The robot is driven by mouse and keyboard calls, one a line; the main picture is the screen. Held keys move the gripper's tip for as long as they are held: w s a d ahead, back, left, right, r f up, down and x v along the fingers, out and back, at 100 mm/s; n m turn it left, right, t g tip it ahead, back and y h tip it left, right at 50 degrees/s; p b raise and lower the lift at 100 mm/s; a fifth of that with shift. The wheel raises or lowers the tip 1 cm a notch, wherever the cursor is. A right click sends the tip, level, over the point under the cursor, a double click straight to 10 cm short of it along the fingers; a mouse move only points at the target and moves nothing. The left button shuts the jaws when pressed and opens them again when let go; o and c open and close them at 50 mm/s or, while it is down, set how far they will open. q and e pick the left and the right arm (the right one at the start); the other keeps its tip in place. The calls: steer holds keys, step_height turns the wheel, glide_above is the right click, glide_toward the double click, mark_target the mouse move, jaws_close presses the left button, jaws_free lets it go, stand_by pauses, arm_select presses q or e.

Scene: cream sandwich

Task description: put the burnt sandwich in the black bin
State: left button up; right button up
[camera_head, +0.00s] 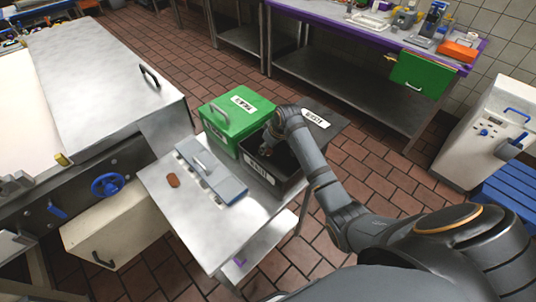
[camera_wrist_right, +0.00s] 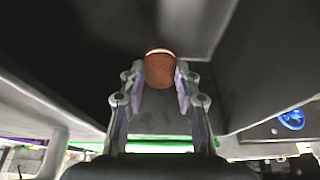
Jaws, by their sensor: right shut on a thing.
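A dark brown sandwich (camera_wrist_right: 160,70) with a pale cream edge is between the fingertips of my right gripper (camera_wrist_right: 160,80), which is shut on it. The black bin (camera_head: 288,190) stands at the end of the metal table. My right arm reaches down into the bin's open top, and dark bin walls surround the sandwich in the right wrist view. In the head view the fingertips and the held sandwich are largely hidden by the arm. Another reddish-brown sandwich (camera_head: 173,181) lies on the metal table. My left gripper is out of view.
A green bin (camera_head: 228,122) with its label stands beside the black bin. A grey-blue box with a handle (camera_head: 210,170) lies on the metal table (camera_head: 205,225) between the loose sandwich and the bins. The table's front part is clear.

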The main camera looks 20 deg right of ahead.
mark_target(269, 152)
steer(key=shift+s+f, duration=0.1)
steer(key=shift+f, duration=0.65)
step_height(269, 152, down, 3)
steer(key=shift+r, duration=0.15)
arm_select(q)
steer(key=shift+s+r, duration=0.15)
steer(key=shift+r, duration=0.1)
arm_select(e)
steer(key=shift+f, duration=0.35)
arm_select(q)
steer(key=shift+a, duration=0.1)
arm_select(e)
steer(key=shift+f, duration=0.15)
steer(key=o, duration=0.5)
